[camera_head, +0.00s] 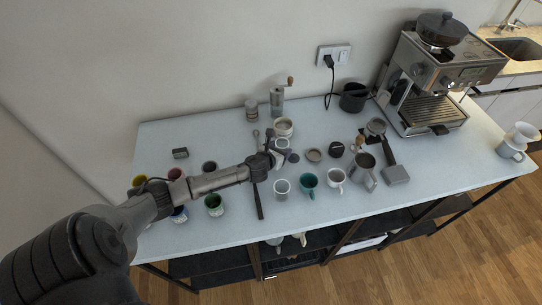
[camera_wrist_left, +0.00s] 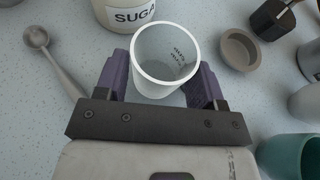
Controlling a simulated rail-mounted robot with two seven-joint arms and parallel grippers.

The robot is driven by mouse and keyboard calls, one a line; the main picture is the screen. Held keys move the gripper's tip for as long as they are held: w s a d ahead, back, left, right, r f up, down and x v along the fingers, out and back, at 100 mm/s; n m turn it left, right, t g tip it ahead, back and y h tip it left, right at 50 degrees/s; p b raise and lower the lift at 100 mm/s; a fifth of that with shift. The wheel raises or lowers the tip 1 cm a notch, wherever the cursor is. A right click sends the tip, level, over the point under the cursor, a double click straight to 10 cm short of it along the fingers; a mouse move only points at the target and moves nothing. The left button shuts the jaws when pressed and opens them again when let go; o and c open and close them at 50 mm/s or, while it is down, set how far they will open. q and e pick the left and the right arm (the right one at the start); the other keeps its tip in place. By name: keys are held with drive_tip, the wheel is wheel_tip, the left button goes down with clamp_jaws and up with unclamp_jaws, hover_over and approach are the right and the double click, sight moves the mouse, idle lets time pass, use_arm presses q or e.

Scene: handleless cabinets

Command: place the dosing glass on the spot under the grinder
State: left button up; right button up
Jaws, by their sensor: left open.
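The dosing glass (camera_wrist_left: 165,62), a clear cup with dark markings, stands upright between the two purple fingers of my left gripper (camera_wrist_left: 160,75) in the left wrist view. The fingers are open on either side of it; I cannot tell whether either touches. In the head view the glass (camera_head: 282,143) is partly hidden by my left gripper (camera_head: 276,155). A hand grinder (camera_head: 277,101) with a wooden knob stands behind, near the wall. The espresso machine (camera_head: 437,75) with a dark hopper on top is at the right back. I cannot make out a marked spot.
A sugar jar (camera_wrist_left: 122,14) is just behind the glass and a spoon (camera_wrist_left: 52,58) lies left. A shallow grey dish (camera_wrist_left: 240,50) and teal cup (camera_wrist_left: 288,157) are right. Several cups, a steel pitcher (camera_head: 364,173) and a portafilter (camera_head: 395,172) crowd the table (camera_head: 330,222).

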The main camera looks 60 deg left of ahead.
use_arm(q)
drive_tip(key=p+v, duration=0.1)
drive_tip(key=v, duration=0.8)
drive_tip(key=shift+s+d, duration=0.1)
drive_tip(key=shift+s, duration=0.1)
drive_tip(key=o, duration=0.4)
drive_tip(key=shift+s+d+r, duration=0.15)
drive_tip(key=shift+s+r, duration=0.1)
drive_tip(key=shift+s, duration=0.15)
